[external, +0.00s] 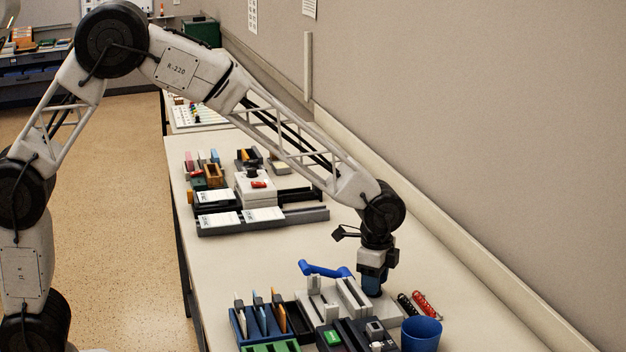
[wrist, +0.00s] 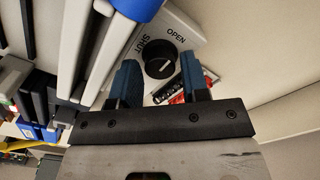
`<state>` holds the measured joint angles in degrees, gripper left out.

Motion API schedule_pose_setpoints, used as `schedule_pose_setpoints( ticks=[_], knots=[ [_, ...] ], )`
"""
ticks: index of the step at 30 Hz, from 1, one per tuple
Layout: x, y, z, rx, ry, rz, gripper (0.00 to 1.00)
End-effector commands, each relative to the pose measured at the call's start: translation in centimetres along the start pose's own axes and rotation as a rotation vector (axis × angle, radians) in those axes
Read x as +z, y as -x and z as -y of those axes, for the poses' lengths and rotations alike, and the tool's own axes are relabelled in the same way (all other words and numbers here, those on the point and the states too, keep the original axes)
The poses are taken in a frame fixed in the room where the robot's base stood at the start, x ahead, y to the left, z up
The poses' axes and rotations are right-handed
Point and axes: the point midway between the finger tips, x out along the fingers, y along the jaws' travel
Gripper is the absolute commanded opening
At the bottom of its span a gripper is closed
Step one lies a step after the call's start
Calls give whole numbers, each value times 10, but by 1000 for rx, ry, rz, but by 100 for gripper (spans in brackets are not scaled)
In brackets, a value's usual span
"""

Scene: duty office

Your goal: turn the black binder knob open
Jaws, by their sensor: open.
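The black binder knob (wrist: 158,60) shows in the wrist view, round and dark, on a pale plate (wrist: 188,32) printed with the words OPEN and SHUT. A small light mark shows on the knob's top; its exact setting is hard to read. My gripper (wrist: 160,78) is open, its two blue fingers on either side of the knob in the picture, and I cannot tell whether they touch it. In the external view my gripper (external: 372,285) points down beside the grey binding machine (external: 352,296) with a blue handle (external: 324,269). The knob is hidden there.
A dark device with a green label (external: 333,338) is in front. A blue rack (external: 240,325) is at left. Bare tabletop (external: 260,252) lies behind.

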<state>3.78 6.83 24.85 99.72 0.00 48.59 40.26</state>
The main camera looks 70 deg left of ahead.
Motion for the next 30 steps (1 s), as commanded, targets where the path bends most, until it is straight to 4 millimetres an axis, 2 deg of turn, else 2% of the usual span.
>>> schedule_pose_setpoints(
  ticks=[18,30],
  knots=[
    [0,67,0,-1,0,-1,42],
    [0,74,0,0,0,0,42]
  ],
)
